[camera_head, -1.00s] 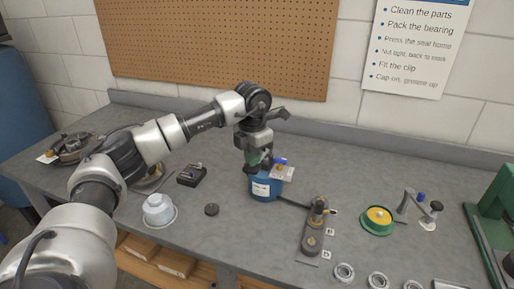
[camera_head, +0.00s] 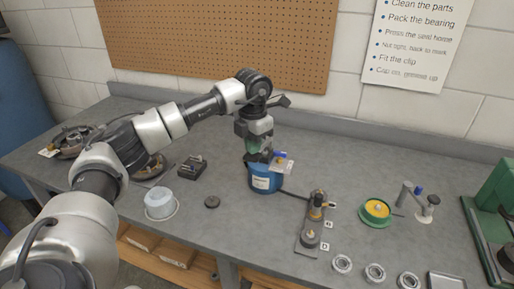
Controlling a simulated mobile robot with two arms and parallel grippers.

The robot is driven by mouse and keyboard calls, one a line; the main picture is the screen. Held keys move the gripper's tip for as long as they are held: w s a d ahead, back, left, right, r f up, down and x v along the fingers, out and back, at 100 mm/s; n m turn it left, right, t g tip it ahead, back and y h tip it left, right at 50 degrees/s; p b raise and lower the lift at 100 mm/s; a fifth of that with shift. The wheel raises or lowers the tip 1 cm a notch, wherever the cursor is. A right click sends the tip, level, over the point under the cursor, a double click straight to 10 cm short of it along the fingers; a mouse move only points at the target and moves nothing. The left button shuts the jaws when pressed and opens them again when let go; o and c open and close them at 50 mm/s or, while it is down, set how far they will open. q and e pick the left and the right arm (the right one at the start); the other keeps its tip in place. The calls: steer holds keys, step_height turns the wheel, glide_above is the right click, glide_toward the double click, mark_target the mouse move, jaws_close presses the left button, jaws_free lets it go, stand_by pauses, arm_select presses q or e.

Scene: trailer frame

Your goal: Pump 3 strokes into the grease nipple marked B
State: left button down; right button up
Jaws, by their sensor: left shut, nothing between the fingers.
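A blue grease pump (camera_head: 264,178) with a white label stands on the grey workbench. A dark hose (camera_head: 294,193) runs from it to the right, to a metal fixture (camera_head: 313,222) with upright fittings and small white letter tags. My left gripper (camera_head: 258,156) points down at the top of the pump and is shut with nothing held. Whether it touches the pump is hidden. My right gripper is not in view.
A green-rimmed yellow dish (camera_head: 375,212), a small metal stand (camera_head: 407,196) and bearing rings (camera_head: 375,273) lie right. A green press (camera_head: 492,215) bounds the right side.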

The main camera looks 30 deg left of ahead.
mark_target(252, 160)
arm_select(q)
steer(key=shift+s+f+b, duration=0.25)
steer(key=shift+f+b, duration=0.2)
steer(key=shift+f, duration=0.55)
steer(key=shift+s+d+f+b, duration=0.1)
steer(key=shift+s+f+b, duration=0.1)
steer(key=shift+f+b, duration=0.75)
steer(key=shift+f+p, duration=0.2)
steer(key=shift+p, duration=0.1)
steer(key=shift+f, duration=0.15)
steer(key=shift+f+b, duration=0.7)
steer(key=shift+f, duration=0.5)
